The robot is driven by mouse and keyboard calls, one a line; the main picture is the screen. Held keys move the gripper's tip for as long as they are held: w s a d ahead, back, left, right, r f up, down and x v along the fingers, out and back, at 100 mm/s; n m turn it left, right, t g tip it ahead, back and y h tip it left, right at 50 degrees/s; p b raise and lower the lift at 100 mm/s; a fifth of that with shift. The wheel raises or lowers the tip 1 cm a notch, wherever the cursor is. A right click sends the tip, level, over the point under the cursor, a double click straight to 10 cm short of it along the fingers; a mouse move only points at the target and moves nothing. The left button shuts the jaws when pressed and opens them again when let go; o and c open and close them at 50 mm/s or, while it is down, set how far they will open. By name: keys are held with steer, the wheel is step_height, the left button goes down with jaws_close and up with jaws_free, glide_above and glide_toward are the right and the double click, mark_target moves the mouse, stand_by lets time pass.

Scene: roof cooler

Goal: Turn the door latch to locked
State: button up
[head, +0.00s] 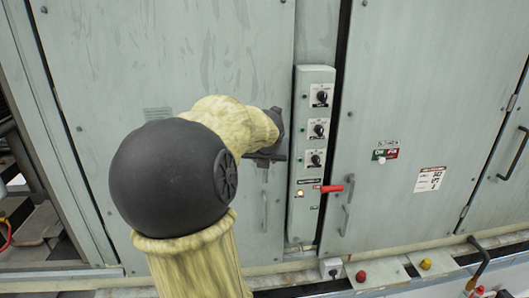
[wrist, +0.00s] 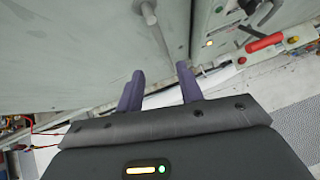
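My gripper (head: 268,157) is in front of the left grey door in the head view, left of the control panel. In the wrist view my gripper (wrist: 160,68) has its two purple fingers apart with nothing held between them. A grey bar handle (head: 264,205) hangs upright on the left door, just below the gripper. The wrist view shows a grey handle (wrist: 150,14) beyond the fingertips, apart from them. The right door has a similar handle (head: 347,212) and a small pale knob on a green and red label (head: 384,154). Which part is the latch is not clear.
A narrow control panel (head: 312,140) with several black knobs juts out between the doors. A red-handled lever (head: 331,188) sticks out at its lower right; it also shows in the wrist view (wrist: 265,42). Red (head: 361,276) and yellow (head: 426,264) buttons line the ledge below.

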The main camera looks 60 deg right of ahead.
steer(key=shift+p+v, duration=0.65)
steer(key=shift+v, duration=0.55)
steer(key=w+a+f+m+t+y+b, duration=0.1)
steer(key=w+a+f+m+t+b, duration=0.15)
steer(key=w+a+f+m, duration=0.55)
steer(key=w+a+f+m+t+y+b, duration=0.1)
steer(key=w+a+f+m+y+b, duration=0.15)
steer(key=w+a+f+m, duration=0.55)
steer(key=s+a+f+m+g+y+b, duration=0.1)
steer(key=s+a+f, duration=0.3)
steer(key=a, duration=0.5)
steer(key=s+a+f+m+g+y+b, duration=0.1)
steer(key=s+a+f+m, duration=0.3)
steer(key=a, duration=0.5)
steer(key=s+a+f+m+g+y+b, duration=0.2)
steer(key=a+f, duration=0.4)
steer(key=a, duration=0.3)
steer(key=shift+s+f+m+g+b, duration=0.3)
steer(key=shift+s+g+b, duration=0.55)
steer(key=shift+s, duration=0.1)
